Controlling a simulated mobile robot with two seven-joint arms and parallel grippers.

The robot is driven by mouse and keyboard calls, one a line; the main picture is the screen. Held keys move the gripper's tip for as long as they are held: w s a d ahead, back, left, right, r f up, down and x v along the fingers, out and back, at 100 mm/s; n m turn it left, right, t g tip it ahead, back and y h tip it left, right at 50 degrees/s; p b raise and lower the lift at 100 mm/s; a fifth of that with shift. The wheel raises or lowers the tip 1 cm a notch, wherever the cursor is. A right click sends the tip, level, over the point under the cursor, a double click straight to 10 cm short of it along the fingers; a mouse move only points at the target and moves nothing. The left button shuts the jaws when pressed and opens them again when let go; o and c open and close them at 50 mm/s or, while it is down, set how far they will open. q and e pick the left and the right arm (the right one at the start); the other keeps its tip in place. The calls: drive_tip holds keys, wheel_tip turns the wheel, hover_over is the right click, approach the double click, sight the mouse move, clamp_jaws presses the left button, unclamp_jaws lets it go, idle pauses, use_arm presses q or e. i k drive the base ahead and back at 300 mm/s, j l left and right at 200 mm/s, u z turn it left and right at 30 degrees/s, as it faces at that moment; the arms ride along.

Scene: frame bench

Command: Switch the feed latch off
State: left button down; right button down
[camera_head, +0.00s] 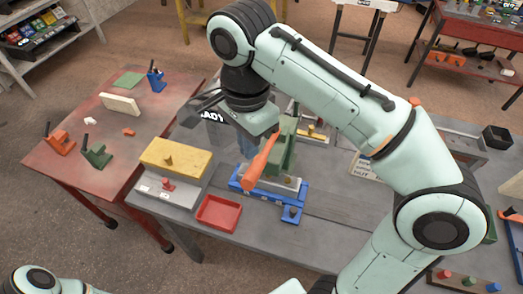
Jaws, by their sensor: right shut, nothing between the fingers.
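A green machine (286,147) with a long orange lever (262,161) stands on a blue base (266,191) on the grey bench. The lever slants down toward the front left. I cannot tell which part is the feed latch. My right gripper (246,122) is shut and empty, just behind and above the orange lever's upper end; whether it touches is unclear. My right arm and gripper hide part of the bench behind the machine. My left gripper is out of view; only a piece of that arm shows at bottom left.
A yellow block (176,157), a grey box with a red knob (167,187) and a red tray (218,213) sit left of the machine. A red table (70,165) at left holds several clamps. A black bin (496,137) stands at right.

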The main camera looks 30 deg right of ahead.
sight(167, 186)
drive_tip(key=k, duration=1)
